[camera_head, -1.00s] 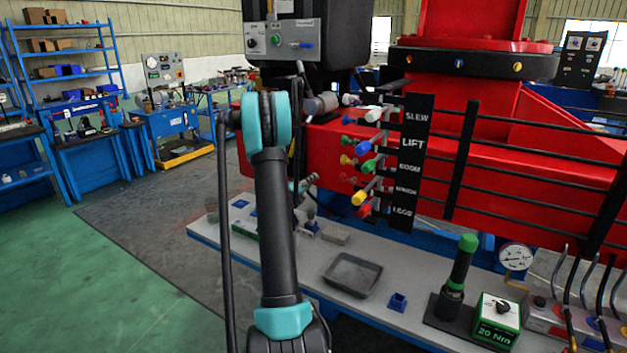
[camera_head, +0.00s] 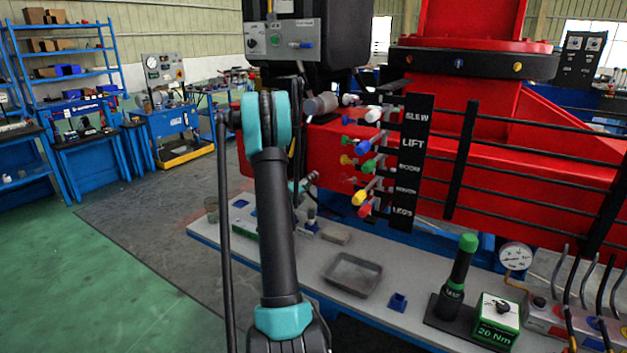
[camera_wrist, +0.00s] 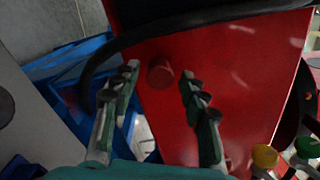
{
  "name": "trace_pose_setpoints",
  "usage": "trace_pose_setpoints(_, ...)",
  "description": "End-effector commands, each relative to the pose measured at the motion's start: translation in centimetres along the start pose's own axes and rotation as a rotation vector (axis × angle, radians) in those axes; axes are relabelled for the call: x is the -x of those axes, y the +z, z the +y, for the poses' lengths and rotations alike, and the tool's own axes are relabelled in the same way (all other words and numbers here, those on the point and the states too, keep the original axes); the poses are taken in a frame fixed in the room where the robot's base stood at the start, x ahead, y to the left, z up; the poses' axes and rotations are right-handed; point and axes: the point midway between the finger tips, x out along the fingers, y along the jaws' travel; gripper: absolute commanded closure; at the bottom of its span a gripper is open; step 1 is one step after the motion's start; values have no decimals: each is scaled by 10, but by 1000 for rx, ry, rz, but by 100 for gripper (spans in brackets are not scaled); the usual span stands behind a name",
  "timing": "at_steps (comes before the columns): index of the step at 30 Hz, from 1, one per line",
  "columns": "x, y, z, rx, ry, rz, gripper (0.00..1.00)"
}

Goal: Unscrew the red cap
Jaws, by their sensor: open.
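The red cap (camera_head: 365,209) is the lowest of the coloured caps beside the black label board (camera_head: 410,160), near the "LEGS" label. In the wrist view a round red cap-like piece (camera_wrist: 160,75) stands against a red panel (camera_wrist: 210,70). It lies between and beyond the fingertips of my gripper (camera_wrist: 160,88). The fingers are apart, with a gap on both sides of it, and hold nothing. In the head view my arm covers much of the area left of the caps, and part of the gripper is hidden behind it.
A yellow cap (camera_wrist: 264,156) and a green cap (camera_wrist: 305,148) are at lower right in the wrist view. A dark hose (camera_wrist: 190,22) crosses above the red piece. The bench holds a grey tray (camera_head: 352,275), a small blue holder (camera_head: 398,302) and a green-topped tool (camera_head: 461,275).

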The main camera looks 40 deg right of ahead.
Motion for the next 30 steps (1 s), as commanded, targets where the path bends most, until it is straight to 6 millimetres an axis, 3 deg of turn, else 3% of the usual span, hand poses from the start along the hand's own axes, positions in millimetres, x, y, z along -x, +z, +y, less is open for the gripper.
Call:
trace_pose_setpoints(12,0,0,0,-390,0,0,56)
trace_pose_setpoints(20,0,0,0,-521,0,0,56)
trace_pose_setpoints(30,0,0,0,-876,0,0,56)
